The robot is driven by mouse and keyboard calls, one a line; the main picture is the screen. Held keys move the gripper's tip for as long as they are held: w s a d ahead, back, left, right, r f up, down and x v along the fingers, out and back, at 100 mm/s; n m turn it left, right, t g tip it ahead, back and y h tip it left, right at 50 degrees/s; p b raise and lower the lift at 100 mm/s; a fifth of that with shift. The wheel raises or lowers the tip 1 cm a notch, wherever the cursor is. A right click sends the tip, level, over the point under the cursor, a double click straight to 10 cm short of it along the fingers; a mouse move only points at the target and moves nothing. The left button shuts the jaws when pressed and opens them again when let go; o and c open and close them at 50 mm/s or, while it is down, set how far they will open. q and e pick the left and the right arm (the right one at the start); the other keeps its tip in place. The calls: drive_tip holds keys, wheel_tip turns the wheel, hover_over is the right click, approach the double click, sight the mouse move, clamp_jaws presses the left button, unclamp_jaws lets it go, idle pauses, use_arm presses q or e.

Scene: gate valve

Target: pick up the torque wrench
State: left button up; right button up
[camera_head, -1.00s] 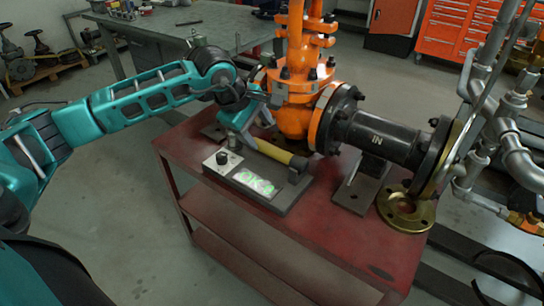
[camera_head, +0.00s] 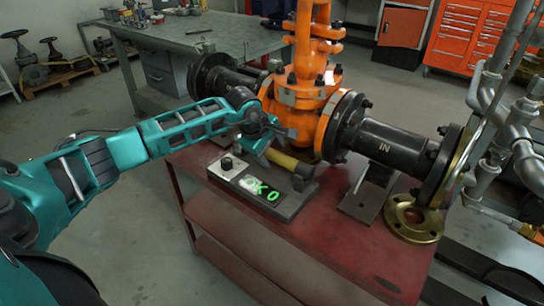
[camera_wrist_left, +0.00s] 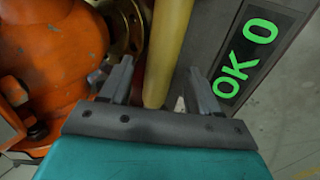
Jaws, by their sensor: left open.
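The torque wrench shows as a yellow bar-like handle (camera_head: 288,162) lying on a dark grey tester base (camera_head: 297,207) on the red cart. My left gripper (camera_head: 268,147) is at the handle's left end and partly hides it. In the left wrist view the yellow handle (camera_wrist_left: 169,45) runs between the two open fingers of my left gripper (camera_wrist_left: 160,75). The fingers stand apart on either side of it, and I see no grip on it. The rest of the wrench is hidden. My right gripper is not in view.
The tester has a display (camera_head: 260,190) reading "OK 0" in green and a black knob (camera_head: 227,163). The orange valve (camera_head: 305,90) stands close behind the gripper. A black flanged pipe (camera_head: 390,143) and a brass ring (camera_head: 413,218) are to the right. The front of the red cart (camera_head: 345,250) is clear.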

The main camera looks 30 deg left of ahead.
use_arm(q)
drive_tip(key=shift+x, duration=1.15)
clamp_jaws()
drive_tip(key=shift+w+r, duration=0.15)
